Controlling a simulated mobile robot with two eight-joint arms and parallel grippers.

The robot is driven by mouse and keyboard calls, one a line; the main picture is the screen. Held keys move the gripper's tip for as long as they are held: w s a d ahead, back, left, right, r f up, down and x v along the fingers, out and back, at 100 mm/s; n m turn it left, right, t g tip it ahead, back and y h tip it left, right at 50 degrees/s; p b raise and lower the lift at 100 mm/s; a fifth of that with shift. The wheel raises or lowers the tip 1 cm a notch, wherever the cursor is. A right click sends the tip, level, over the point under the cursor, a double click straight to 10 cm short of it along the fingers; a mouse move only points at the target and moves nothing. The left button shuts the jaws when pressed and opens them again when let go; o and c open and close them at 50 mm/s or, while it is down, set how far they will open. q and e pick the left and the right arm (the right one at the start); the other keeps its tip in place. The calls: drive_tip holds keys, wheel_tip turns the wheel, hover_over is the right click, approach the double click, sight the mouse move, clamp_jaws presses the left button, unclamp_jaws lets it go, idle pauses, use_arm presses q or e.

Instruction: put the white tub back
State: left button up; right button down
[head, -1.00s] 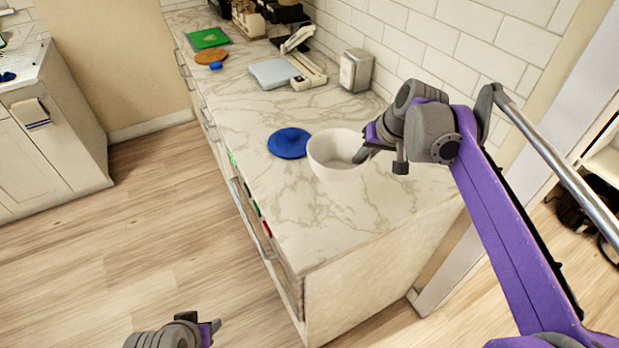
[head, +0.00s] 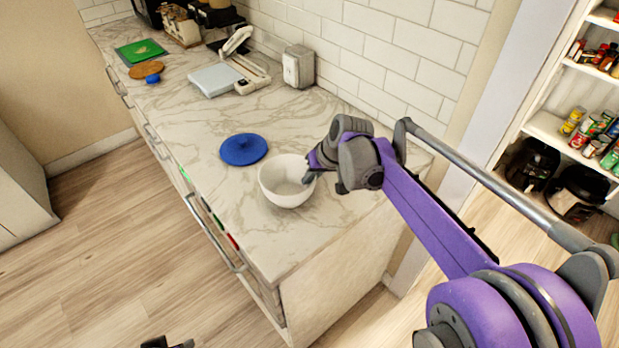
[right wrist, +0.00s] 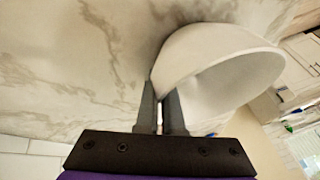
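The white tub (head: 287,182) is a round, open bowl, upright at the near end of the marble counter. I cannot tell whether it touches the counter. My right gripper (head: 309,177) is at its right rim. In the right wrist view, the gripper fingers (right wrist: 161,100) are close together on either side of the wall of the tub (right wrist: 222,70), gripping it. My left gripper (head: 168,343) barely shows at the bottom edge, over the floor, and its fingers are mostly cut off.
A blue round lid (head: 244,149) lies left of the tub on the counter (head: 190,125). A napkin dispenser (head: 298,66), a scale-like white device (head: 216,79) and a green board (head: 140,50) are farther back. A pantry shelf (head: 560,130) with cans stands at right, past the wall edge.

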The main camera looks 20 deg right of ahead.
drive_tip(key=shift+f, duration=0.15)
drive_tip(key=c, duration=1.1)
unclamp_jaws()
drive_tip(key=shift+o, duration=0.2)
drive_tip(key=v, duration=1.2)
drive_tip(key=s+a+f+h, duration=0.1)
drive_tip(key=s+a+f, duration=0.1)
drive_tip(key=s+f, duration=0.6)
drive_tip(key=s+a+f+n+h, duration=0.1)
drive_tip(key=s+a+f, duration=0.2)
drive_tip(key=s+f, duration=0.5)
drive_tip(key=s+p, duration=0.1)
drive_tip(key=s, duration=0.5)
drive_tip(key=shift+s+a+f+h, duration=0.15)
drive_tip(key=shift+s+a+h, duration=0.1)
drive_tip(key=shift+s+h, duration=0.15)
drive_tip(key=shift+w, duration=0.1)
